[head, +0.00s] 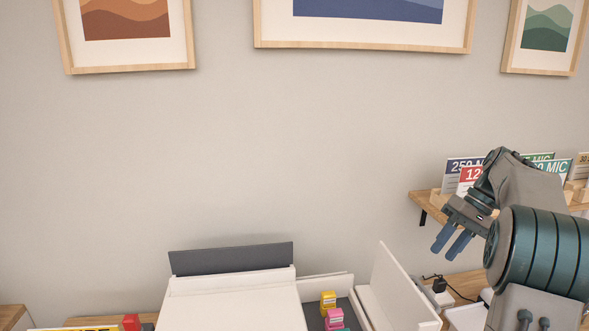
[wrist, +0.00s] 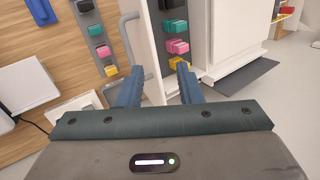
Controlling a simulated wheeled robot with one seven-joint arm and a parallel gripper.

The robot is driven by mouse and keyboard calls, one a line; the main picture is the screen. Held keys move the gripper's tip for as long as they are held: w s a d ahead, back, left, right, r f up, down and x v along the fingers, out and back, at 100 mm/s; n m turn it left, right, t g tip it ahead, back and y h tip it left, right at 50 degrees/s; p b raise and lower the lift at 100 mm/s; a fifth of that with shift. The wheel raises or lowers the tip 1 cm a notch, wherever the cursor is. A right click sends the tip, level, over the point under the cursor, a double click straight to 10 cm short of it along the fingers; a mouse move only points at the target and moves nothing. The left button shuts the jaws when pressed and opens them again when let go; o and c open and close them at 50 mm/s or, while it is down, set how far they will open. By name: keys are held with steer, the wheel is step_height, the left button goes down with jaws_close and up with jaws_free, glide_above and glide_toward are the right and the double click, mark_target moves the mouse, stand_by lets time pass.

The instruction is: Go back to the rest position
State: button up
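My gripper (head: 447,252) is raised at the right of the head view, in front of the wall and beside the shelf, with its fingers pointing down and left. In the wrist view my gripper (wrist: 157,78) has its two blue fingers spread apart with nothing between them. Behind them, further off, are a grey handle and several coloured blocks on grey strips, including a pink block (wrist: 173,47). No held object shows in either view.
A wooden shelf (head: 418,200) with upright label cards is behind my arm. Below stand a white cabinet (head: 235,300) and an upright white panel (head: 402,290). A yellow block (head: 328,299) and pink block (head: 335,318) sit between them. The wall at centre is clear.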

steer(key=s+a+m+t+h, duration=0.15)
steer(key=s+a+h, duration=0.25)
steer(key=s+a, duration=0.8)
steer(key=s+a+f+t+h, duration=0.1)
steer(key=s+a+f+t, duration=0.2)
steer(key=s+a+f, duration=0.4)
steer(key=s, duration=0.4)
steer(key=shift+s+a+n+h, duration=0.2)
steer(key=shift+s+n+h, duration=0.15)
steer(key=shift+s+h, duration=0.05)
